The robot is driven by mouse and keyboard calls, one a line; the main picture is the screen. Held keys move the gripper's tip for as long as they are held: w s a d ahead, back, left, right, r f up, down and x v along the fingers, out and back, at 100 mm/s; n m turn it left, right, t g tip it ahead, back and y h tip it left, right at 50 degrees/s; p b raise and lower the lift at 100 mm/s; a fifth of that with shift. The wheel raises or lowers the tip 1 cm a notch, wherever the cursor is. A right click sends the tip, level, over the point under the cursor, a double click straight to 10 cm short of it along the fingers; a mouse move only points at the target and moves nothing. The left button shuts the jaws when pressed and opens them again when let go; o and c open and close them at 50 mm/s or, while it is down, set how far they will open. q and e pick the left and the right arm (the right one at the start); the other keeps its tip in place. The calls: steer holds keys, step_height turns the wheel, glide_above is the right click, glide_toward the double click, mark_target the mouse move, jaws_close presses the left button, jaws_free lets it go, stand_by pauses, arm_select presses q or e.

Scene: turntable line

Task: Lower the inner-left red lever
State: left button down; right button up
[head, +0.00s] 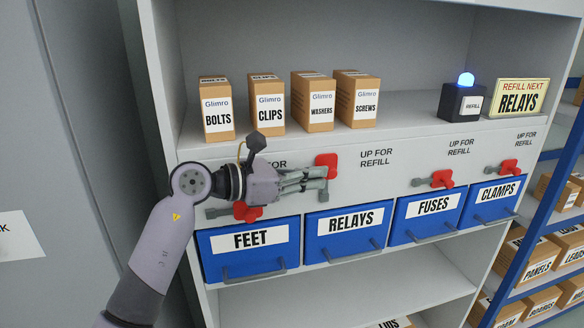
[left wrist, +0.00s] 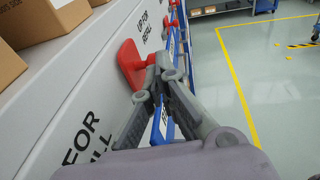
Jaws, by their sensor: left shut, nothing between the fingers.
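The inner-left red lever (head: 326,162) is above the blue RELAYS bin (head: 312,226), its red paddle pointing up. It also shows in the left wrist view (left wrist: 131,62), just beyond the fingers. My left gripper (head: 324,178) is shut and empty, its fingertips at the lower part of this lever and overlapping it in the picture. In the left wrist view the closed fingertips (left wrist: 164,68) are beside the red lever; I cannot tell whether they touch. The lever's pivot is hidden behind the fingers. My right gripper is not in view.
The FEET lever (head: 246,213) is partly behind my arm. Small boxes (head: 217,109), a blue lamp (head: 466,79) and a RELAYS sign (head: 521,97) stand on the shelf above.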

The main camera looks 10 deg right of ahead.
arm_select(q)
steer(key=shift+d+f, duration=0.1)
steer(key=shift+d, duration=0.25)
steer(key=shift+w, duration=0.1)
